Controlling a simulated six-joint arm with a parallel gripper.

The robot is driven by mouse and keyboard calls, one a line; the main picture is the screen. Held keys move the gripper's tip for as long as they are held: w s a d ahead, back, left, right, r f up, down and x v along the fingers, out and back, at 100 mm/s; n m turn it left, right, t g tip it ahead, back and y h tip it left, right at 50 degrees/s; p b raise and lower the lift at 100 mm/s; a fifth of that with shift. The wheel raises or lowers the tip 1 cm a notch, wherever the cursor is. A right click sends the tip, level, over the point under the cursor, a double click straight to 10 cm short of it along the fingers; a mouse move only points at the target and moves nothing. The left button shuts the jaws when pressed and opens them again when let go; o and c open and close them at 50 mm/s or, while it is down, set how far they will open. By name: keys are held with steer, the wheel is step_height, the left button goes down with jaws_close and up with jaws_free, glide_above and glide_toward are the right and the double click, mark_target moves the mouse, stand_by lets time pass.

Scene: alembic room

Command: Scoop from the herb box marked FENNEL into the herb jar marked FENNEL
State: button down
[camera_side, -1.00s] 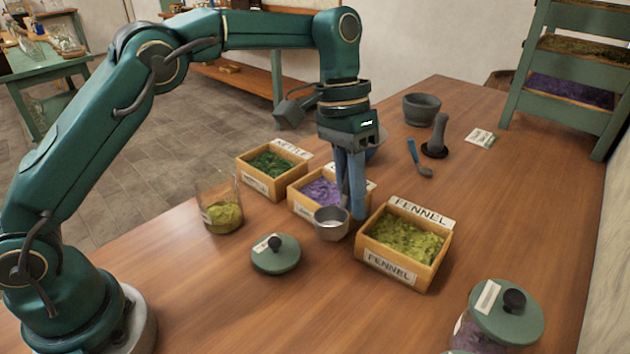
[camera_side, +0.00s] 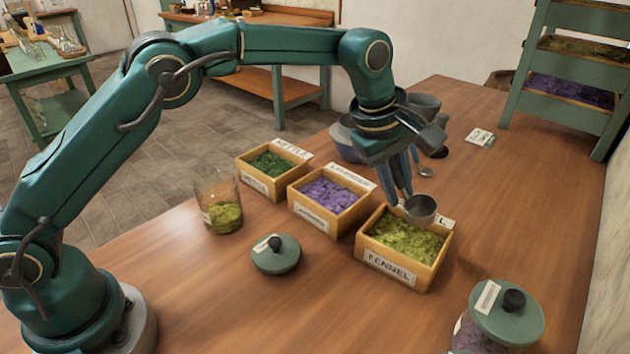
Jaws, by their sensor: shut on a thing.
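My gripper (camera_side: 398,182) is shut on a metal scoop (camera_side: 420,209), tilted over the back of the FENNEL box. Whether the scoop holds anything cannot be seen. The wooden FENNEL box (camera_side: 392,270) holds yellow-green herb and has a label on its front; the scoop partly covers its back label. An open glass jar (camera_side: 222,205) with some yellow-green herb stands at the left; its label is too small to read. A green lid with a black knob (camera_side: 275,254) lies on the table in front of the jar.
The LAVENDER box (camera_side: 329,201) with purple herb and the NETTLE box (camera_side: 272,170) with dark green herb stand left of the FENNEL box. A lidded jar (camera_side: 497,320) stands at the front right. A bowl (camera_side: 345,140) is behind the boxes.

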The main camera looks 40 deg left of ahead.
steer(key=shift+f, duration=0.25)
steer(key=shift+f, duration=4.35)
steer(key=shift+a, duration=0.1)
steer(key=shift+s+a, duration=0.15)
steer(key=shift+a, duration=0.95)
step_height(320, 180, up, 8)
steer(key=shift+r, duration=0.2)
